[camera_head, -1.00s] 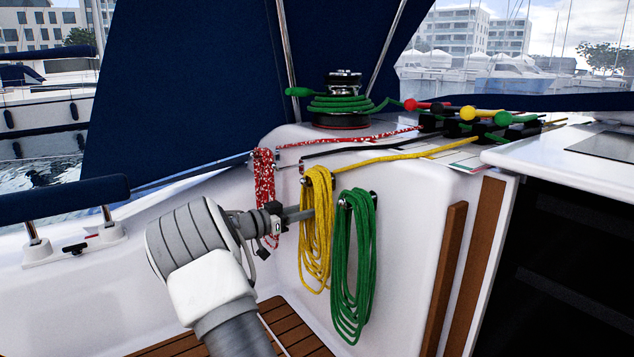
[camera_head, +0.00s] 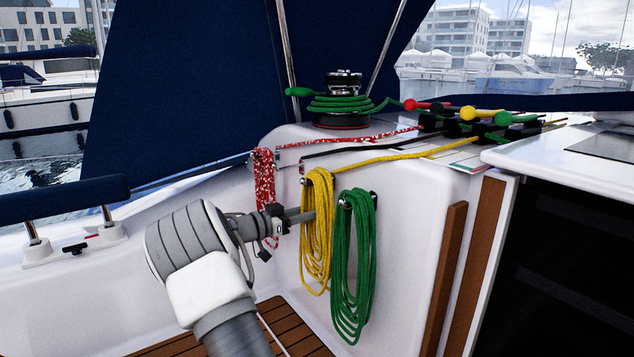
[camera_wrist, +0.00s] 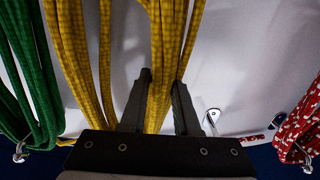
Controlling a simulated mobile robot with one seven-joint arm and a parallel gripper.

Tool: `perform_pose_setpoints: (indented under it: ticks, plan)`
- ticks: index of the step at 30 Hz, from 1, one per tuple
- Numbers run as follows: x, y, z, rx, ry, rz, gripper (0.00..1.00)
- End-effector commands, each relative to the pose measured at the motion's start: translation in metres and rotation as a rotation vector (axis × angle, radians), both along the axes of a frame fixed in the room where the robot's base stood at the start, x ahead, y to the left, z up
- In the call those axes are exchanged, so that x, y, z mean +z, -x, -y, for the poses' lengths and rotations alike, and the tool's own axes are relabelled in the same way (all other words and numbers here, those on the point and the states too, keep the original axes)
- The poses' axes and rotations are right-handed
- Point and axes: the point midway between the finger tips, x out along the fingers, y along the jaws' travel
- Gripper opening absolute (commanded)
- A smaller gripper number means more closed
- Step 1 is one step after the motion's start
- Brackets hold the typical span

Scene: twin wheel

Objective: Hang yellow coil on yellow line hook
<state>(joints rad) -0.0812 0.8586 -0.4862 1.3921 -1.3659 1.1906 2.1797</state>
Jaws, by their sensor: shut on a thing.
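The yellow coil (camera_head: 316,245) hangs in long loops against the white cockpit wall, between the red and green coils. My gripper (camera_wrist: 160,95) is shut on the yellow coil; in the wrist view its strands (camera_wrist: 160,50) pass between the two dark fingers. In the head view my gripper (camera_head: 304,215) reaches the coil from the left, below its top. A bare metal hook (camera_wrist: 211,120) shows on the wall beside the fingers in the wrist view. It also appears as a small hook (camera_head: 302,169) left of the coil's top. The coil's top bend is hidden in the wrist view.
The red-white coil (camera_head: 264,180) hangs close on the left and the green coil (camera_head: 352,265) close on the right. A yellow line (camera_head: 390,155) runs from the coil across the deck. A winch (camera_head: 342,100) stands above. Open floor (camera_head: 285,330) lies below.

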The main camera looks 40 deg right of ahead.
Motion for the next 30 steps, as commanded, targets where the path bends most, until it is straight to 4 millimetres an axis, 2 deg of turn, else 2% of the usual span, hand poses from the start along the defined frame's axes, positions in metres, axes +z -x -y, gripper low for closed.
perform_pose_setpoints:
  ticks: [15,16,21,22,30]
  plan:
    - [0.0001,0.0,0.0005,-0.001,0.005,0.001,0.0]
    - [0.0,0.0,0.0005,-0.001,0.005,0.001,0.32]
    - [-0.0009,0.0,0.0003,-0.001,0.003,0.001,0.62]
    - [-0.0011,0.0,0.0003,0.0,0.003,0.001,0.65]
    - [-0.0053,-0.0001,-0.001,0.001,-0.003,-0.002,0.65]
